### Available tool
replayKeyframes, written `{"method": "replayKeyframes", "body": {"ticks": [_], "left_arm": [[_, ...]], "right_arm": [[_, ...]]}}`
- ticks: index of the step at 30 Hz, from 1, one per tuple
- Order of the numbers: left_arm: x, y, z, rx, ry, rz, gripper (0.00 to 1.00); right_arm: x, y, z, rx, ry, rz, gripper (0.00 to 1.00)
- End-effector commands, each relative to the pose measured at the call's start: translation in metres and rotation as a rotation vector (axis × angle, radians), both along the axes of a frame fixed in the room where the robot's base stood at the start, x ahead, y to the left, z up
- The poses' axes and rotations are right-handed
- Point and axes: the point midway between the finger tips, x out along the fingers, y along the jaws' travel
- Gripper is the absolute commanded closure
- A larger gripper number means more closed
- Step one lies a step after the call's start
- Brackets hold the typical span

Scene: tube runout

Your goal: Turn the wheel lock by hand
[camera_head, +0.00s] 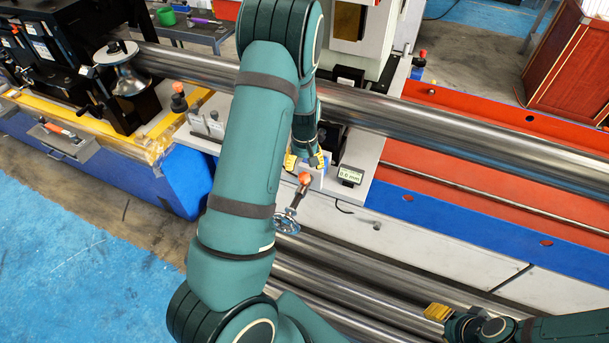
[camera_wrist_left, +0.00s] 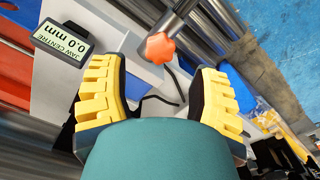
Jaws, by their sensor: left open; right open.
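The orange star-shaped knob (camera_head: 305,178) sits on a dark shaft above a small blue and metal handwheel (camera_head: 287,222) on the machine's front side. My left gripper (camera_head: 305,162) is just behind the knob in the head view, its yellow fingers partly hidden by my arm. In the left wrist view my left gripper (camera_wrist_left: 155,95) is open, with the orange knob (camera_wrist_left: 160,47) beyond the gap between its fingers and not gripped. The handwheel is not clearly seen there. My right gripper (camera_head: 437,312) is at the lower right, open and empty, away from the wheel.
A small display (camera_head: 349,175) reads 0.0 mm; the wrist view shows it labelled jaw centre (camera_wrist_left: 63,42). A long steel tube (camera_head: 440,122) crosses the machine behind my left gripper. Several loose tubes (camera_head: 350,275) lie low in front. Blue floor (camera_head: 70,260) is clear at left.

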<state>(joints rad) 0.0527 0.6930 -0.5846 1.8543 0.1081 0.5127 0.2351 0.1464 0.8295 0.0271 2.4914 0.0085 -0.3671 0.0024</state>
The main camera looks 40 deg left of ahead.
Motion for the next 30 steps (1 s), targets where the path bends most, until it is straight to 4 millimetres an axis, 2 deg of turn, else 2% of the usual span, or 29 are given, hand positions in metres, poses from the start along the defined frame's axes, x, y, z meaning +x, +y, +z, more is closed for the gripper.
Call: {"method": "replayKeyframes", "body": {"ticks": [1,14,28,29,30], "left_arm": [[0.0,0.0,-0.01,0.0,0.0,0.0,0.39],[0.0,0.0,-0.056,0.0,0.0,-0.002,0.39],[0.0,0.0,-0.055,0.0,-0.001,-0.001,0.39],[0.0,0.0,-0.055,0.0,-0.001,-0.001,0.43],[0.001,0.0,-0.055,0.0,-0.001,-0.001,0.57]], "right_arm": [[0.0,0.0,-0.009,-0.001,0.0,0.0,0.53],[0.001,0.002,-0.05,-0.009,0.003,-0.001,0.53],[0.001,0.002,-0.047,-0.009,0.001,0.0,0.53],[0.001,0.002,-0.047,-0.009,0.001,0.0,0.53],[0.001,0.002,-0.047,-0.009,0.002,0.0,0.53]]}}
